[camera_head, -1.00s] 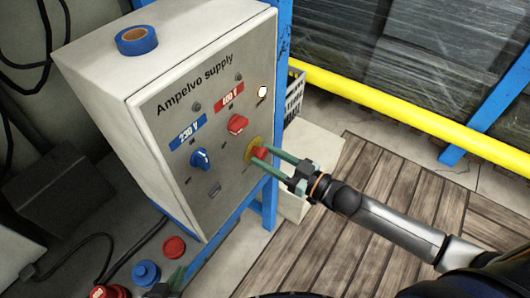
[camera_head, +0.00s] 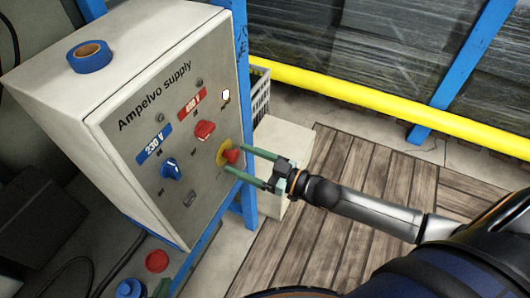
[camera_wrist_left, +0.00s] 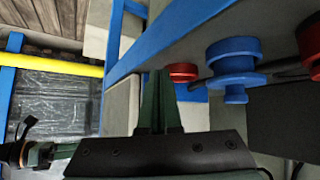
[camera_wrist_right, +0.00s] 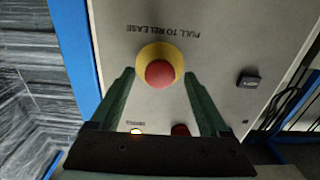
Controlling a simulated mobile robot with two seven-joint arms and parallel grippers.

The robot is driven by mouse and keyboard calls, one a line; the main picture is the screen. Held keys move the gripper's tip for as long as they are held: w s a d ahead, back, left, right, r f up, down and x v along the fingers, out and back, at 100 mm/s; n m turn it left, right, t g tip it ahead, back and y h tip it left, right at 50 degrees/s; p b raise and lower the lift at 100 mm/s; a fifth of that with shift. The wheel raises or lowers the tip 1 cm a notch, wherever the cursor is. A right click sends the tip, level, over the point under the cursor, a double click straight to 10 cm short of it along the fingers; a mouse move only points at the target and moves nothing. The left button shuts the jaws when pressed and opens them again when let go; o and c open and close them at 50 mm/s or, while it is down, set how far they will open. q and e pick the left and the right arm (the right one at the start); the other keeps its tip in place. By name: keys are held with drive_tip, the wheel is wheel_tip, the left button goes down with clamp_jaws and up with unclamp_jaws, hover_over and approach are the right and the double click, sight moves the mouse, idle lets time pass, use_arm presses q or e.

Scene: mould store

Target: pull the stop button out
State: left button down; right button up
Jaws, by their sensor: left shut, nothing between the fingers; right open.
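The stop button (camera_head: 232,156) is a red mushroom head on a yellow round collar, low on the right of the front of the grey "Ampelvo supply" box (camera_head: 150,115). In the right wrist view the button (camera_wrist_right: 159,74) sits under the words "PULL TO RELEASE". My right gripper (camera_head: 236,159) is open, with one green finger on each side of the button. A gap shows between each fingertip and the red head in the right wrist view (camera_wrist_right: 158,75). My left gripper (camera_wrist_left: 157,72) is shut and empty, low by the red and blue knobs, barely visible in the head view.
The box front also has a red knob (camera_head: 204,131), a blue knob (camera_head: 172,169) and a lit lamp (camera_head: 226,96). Blue tape (camera_head: 89,57) lies on top. Below are a loose red piece (camera_head: 157,261) and a blue one (camera_head: 129,289). A yellow rail (camera_head: 380,105) runs behind.

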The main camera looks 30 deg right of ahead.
use_arm(q)
drive_tip(key=shift+s+a+r+p, duration=0.15)
drive_tip(key=shift+s+a+p, duration=0.15)
drive_tip(key=shift+p, duration=0.2)
use_arm(e)
drive_tip(key=v, duration=1.1)
drive_tip(key=shift+s+d, duration=0.25)
drive_tip(key=shift+s, duration=0.05)
use_arm(q)
drive_tip(key=shift+r, duration=0.1)
drive_tip(key=shift+w, duration=0.1)
wheel_tip(320, 180, up, 8)
drive_tip(key=s+a+p, duration=0.1)
drive_tip(key=a+p, duration=0.1)
drive_tip(key=p, duration=0.8)
drive_tip(key=shift+s+a+n+y, duration=0.25)
drive_tip(key=shift+a+n+y, duration=0.05)
drive_tip(key=shift+a+y, duration=0.1)
use_arm(e)
drive_tip(key=s+a+f+m+g+h, duration=0.5)
drive_tip(key=s+h, duration=0.2)
drive_tip(key=h, duration=0.1)
drive_tip(key=shift+s+f+m+h, duration=0.3)
drive_tip(key=shift+s+f+h, duration=0.05)
drive_tip(key=shift+s+h, duration=0.05)
